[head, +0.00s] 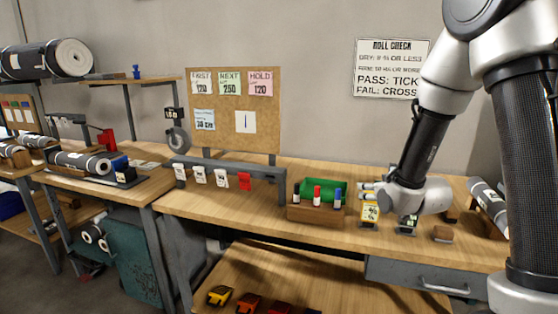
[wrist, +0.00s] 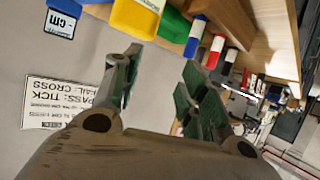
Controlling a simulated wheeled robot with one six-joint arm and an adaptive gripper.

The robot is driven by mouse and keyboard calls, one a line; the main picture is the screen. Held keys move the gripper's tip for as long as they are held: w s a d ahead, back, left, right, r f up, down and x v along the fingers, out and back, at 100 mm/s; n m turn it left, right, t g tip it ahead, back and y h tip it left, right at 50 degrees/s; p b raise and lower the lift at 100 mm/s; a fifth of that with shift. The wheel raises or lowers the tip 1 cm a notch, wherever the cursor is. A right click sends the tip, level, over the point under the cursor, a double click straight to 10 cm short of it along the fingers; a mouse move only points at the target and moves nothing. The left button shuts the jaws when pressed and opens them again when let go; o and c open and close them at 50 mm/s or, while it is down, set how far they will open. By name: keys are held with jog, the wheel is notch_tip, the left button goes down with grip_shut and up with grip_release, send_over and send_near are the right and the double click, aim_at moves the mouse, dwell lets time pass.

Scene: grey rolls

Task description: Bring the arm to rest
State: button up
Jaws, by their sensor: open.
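My arm reaches down from the upper right in the head view, over the right part of the wooden bench (head: 250,212). Whether the fingers touch the device cannot be told.
A wooden block with markers (head: 316,212) and a green tray (head: 307,182) stand left of my gripper. A roll check sign (head: 392,68) hangs on the wall behind. A rail with white and red tags (head: 228,175) and a corkboard (head: 236,133) stand further left. A grey roll (head: 487,203) lies at right.

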jog(key=s+d+r+g, duration=0.2)
jog(key=s+r+g, duration=0.1)
jog(key=s, duration=0.8)
jog(key=s+d+r+m+g+h, duration=0.1)
jog(key=s+r, duration=0.4)
jog(key=s, duration=0.6)
jog(key=s+d+r+m+g+h, duration=0.1)
jog(key=s+d+r+g, duration=0.3)
jog(key=s, duration=0.7)
jog(key=shift+s+d+r+g, duration=0.15)
jog(key=shift+s+r+g, duration=0.15)
jog(key=shift+r, duration=0.2)
